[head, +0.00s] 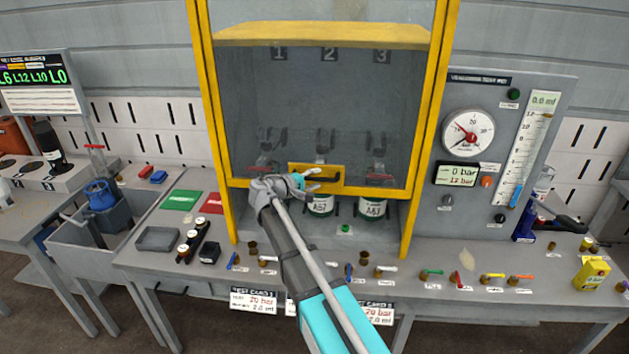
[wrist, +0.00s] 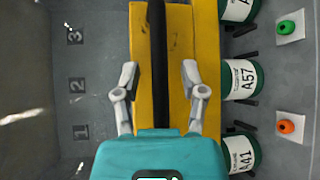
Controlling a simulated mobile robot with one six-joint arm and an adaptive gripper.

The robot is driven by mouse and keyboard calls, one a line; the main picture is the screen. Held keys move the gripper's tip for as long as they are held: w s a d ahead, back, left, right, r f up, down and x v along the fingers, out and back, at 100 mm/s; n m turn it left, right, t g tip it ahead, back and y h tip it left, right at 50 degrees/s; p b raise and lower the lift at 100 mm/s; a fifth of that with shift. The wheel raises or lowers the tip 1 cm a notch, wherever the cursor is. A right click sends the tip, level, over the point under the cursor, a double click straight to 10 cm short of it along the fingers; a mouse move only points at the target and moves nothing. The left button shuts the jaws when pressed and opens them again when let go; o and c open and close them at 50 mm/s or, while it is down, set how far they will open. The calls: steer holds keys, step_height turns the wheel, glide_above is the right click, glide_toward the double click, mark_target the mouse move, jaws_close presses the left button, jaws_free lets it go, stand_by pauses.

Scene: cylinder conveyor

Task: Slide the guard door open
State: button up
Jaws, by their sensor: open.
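The guard door (head: 375,187) is a clear panel with a yellow frame in a tall yellow housing (head: 213,120). Below its bottom rail I see a gap above the bench. A yellow plate with a black bar handle (head: 330,178) sits at the middle of the rail. My gripper (head: 300,181) is at the left part of this handle. In the wrist view, my open gripper (wrist: 160,80) has one finger on each side of the black bar (wrist: 158,60), over the yellow plate (wrist: 178,45). I cannot tell whether either finger touches the bar.
Green labelled cylinders (head: 320,206) stand behind the door, with clamps above them. A gauge panel (head: 500,150) stands right of the housing. Small valves and levers (head: 430,273) line the bench front. A grey tray (head: 157,239) and coloured cards (head: 181,200) lie left.

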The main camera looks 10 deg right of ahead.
mark_target(316, 85)
steer(key=shift+d, duration=0.1)
jaws_close()
stand_by(0.3)
steer(key=shift+r, duration=0.1)
step_height(316, 85, up, 29)
steer(key=p, duration=2.9)
jaws_free()
steer(key=shift+s, duration=0.1)
